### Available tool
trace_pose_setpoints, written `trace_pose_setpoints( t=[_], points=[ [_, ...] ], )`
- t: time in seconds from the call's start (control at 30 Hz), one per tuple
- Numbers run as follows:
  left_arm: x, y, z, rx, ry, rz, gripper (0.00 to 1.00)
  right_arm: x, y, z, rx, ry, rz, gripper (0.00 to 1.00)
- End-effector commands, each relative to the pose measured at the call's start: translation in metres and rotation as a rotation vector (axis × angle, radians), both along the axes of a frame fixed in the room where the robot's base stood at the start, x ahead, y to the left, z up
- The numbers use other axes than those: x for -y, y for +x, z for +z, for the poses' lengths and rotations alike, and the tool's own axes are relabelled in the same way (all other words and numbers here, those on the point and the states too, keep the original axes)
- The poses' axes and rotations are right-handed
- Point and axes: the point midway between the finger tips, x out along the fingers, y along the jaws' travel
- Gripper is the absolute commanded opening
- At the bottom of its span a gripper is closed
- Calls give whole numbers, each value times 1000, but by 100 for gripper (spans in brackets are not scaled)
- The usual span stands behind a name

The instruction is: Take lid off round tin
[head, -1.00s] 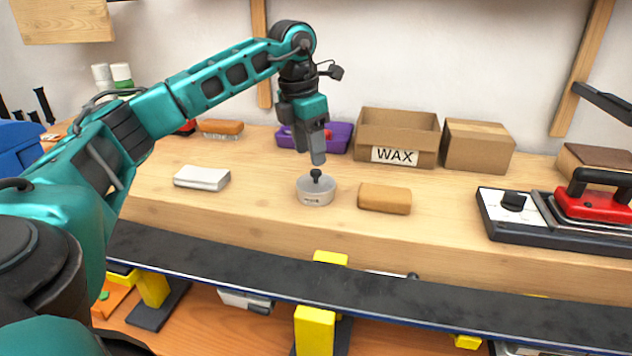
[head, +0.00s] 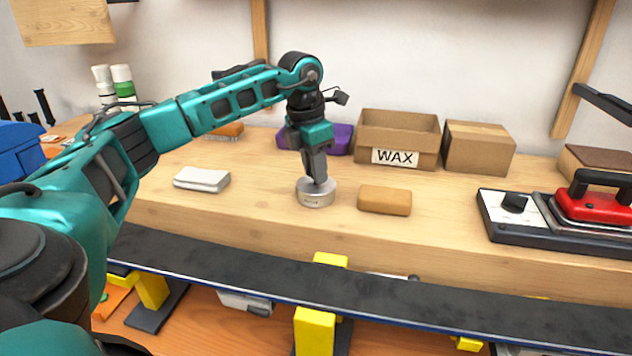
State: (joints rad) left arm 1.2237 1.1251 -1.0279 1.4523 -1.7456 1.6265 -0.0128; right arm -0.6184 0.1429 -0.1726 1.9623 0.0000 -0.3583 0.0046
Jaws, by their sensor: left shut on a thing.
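The round tin (head: 316,199) is a low silver-grey tin standing on the wooden bench in the head view. Its lid (head: 304,186) is on top, and the lid's dark knob is hidden by my left gripper. My left gripper (head: 318,180) points straight down over the middle of the tin and is shut on the lid's knob. The lid sits on the tin with no gap that I can see. My right gripper is not in the picture.
A tan block (head: 385,200) lies close to the right of the tin. A grey-white block (head: 201,179) lies to the left. The open WAX box (head: 396,140) and a closed box (head: 478,147) stand behind. A red iron (head: 594,206) rests at the right. A ski (head: 230,266) runs along the front.

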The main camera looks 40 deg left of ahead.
Motion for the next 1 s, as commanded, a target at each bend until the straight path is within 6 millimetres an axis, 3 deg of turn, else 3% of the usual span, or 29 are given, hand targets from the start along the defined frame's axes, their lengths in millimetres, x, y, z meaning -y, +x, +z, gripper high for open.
trace_pose_setpoints(
  t=[0.2, 0.47, 0.67, 0.87, 1.0],
  points=[
    [0, 0, 0, 1, 0, 0, 0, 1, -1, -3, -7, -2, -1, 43],
    [0, 0, 1, 1, 0, 0, 0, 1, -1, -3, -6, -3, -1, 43],
    [0, 1, 13, 3, -1, 0, 0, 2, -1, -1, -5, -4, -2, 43],
    [1, 1, 49, 6, -2, -1, 0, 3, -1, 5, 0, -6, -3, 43],
    [1, 1, 90, 7, -2, -1, 0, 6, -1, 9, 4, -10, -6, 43]
  ],
)
